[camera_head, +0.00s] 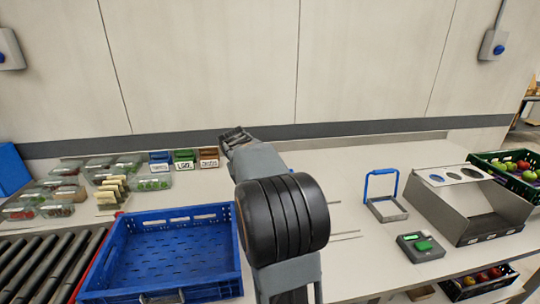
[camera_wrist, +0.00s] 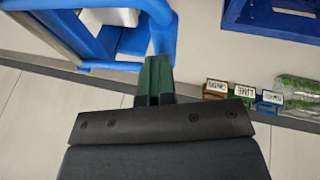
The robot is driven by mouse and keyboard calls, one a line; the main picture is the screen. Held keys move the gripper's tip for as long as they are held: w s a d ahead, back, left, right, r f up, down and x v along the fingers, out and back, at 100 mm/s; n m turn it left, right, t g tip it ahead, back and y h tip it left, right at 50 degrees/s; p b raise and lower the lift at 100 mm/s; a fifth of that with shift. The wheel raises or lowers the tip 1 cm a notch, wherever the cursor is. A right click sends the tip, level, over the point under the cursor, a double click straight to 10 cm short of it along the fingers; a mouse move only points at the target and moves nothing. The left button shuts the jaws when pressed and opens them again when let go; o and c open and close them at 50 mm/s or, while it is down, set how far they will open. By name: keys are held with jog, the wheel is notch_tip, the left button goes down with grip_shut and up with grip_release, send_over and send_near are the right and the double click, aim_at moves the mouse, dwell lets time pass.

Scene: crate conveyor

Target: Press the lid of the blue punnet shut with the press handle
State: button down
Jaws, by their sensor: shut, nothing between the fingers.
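My gripper (camera_head: 235,138) reaches out over the back of the bench, past the blue crate. In the wrist view its dark green fingers (camera_wrist: 154,82) are shut with nothing between them. A small frame with a blue upright handle (camera_head: 381,173) and a grey base stands on the right of the bench, apart from my gripper in the head view. A blue tubular frame (camera_wrist: 103,50) is close by the fingertips in the wrist view; I cannot tell if it is that handle. Several clear punnets (camera_head: 153,182) stand at the left. I cannot make out a blue one.
A blue crate (camera_head: 240,262) lies in front, beside a roller conveyor (camera_head: 40,268). Small labelled blue, green and brown boxes (camera_head: 184,158) stand at the back. A grey holed box (camera_head: 465,205) and a green-button device (camera_head: 421,247) stand right. Bench is clear around the handle frame.

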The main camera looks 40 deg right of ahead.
jog(key=shift+s+a+f, duration=0.1)
jog(key=shift+a+f, duration=0.15)
jog(key=shift+f, duration=0.55)
jog(key=r+p, duration=0.1)
jog(key=r, duration=0.1)
jog(key=r+p, duration=0.1)
jog(key=r, duration=0.1)
jog(key=d+r+p, duration=0.1)
jog(key=r+p, duration=0.1)
jog(key=shift+s, duration=0.1)
jog(key=w+a+b+v, duration=0.1)
jog(key=v, duration=0.8)
jog(key=shift+a, duration=0.1)
dwell(0.4)
jog(key=s+a+f+n+y, duration=0.1)
jog(key=a+f, duration=0.2)
jog(key=f, duration=0.3)
jog(key=s+a+f+n+y, duration=0.1)
jog(key=s+a+f, duration=0.2)
jog(key=s+a, duration=0.2)
jog(key=s+a+f+n+t+y, duration=0.1)
jog(key=s+a+f, duration=0.1)
jog(key=s+a, duration=0.2)
jog(key=s+a+f+n+t+y, duration=0.1)
jog(key=s+a+f+n, duration=0.1)
jog(key=s+a, duration=0.3)
jog(key=a+f, duration=0.1)
jog(key=a, duration=0.3)
jog(key=shift+s+f+y, duration=0.3)
jog(key=shift+s, duration=0.05)
